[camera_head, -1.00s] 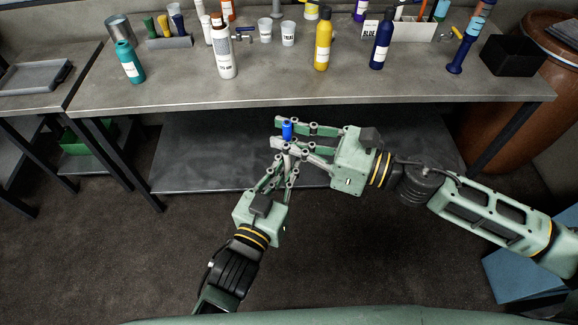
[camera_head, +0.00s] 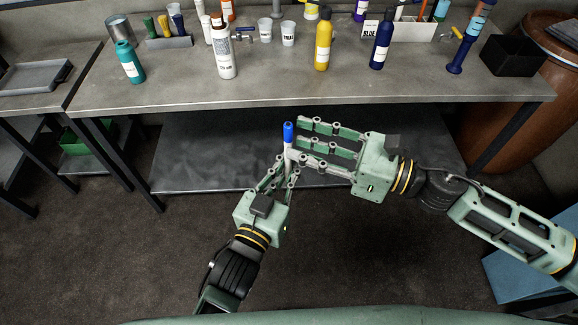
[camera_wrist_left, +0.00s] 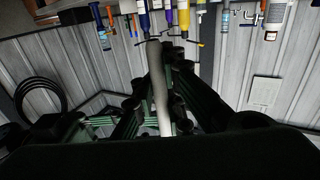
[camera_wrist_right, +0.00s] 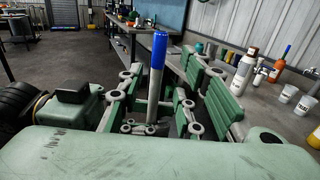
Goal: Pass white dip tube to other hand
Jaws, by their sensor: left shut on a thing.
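The white dip tube (camera_head: 289,152) stands nearly upright in front of the bench, with a blue upper end. My left gripper (camera_head: 286,168) is shut on its lower part from below. In the left wrist view the pale tube (camera_wrist_left: 160,85) runs up between the left fingers. My right gripper (camera_head: 299,140) is open and just right of the tube, its fingers apart and pointing at it. In the right wrist view the blue end (camera_wrist_right: 158,50) shows between the spread right fingers, which appear clear of it.
The grey bench (camera_head: 270,92) is behind the grippers, with a lower shelf (camera_head: 230,165). On it stand a teal bottle (camera_head: 129,63), a white bottle (camera_head: 223,55), a yellow bottle (camera_head: 323,45), a dark blue bottle (camera_head: 381,45) and a black bin (camera_head: 510,57). Open floor lies in front.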

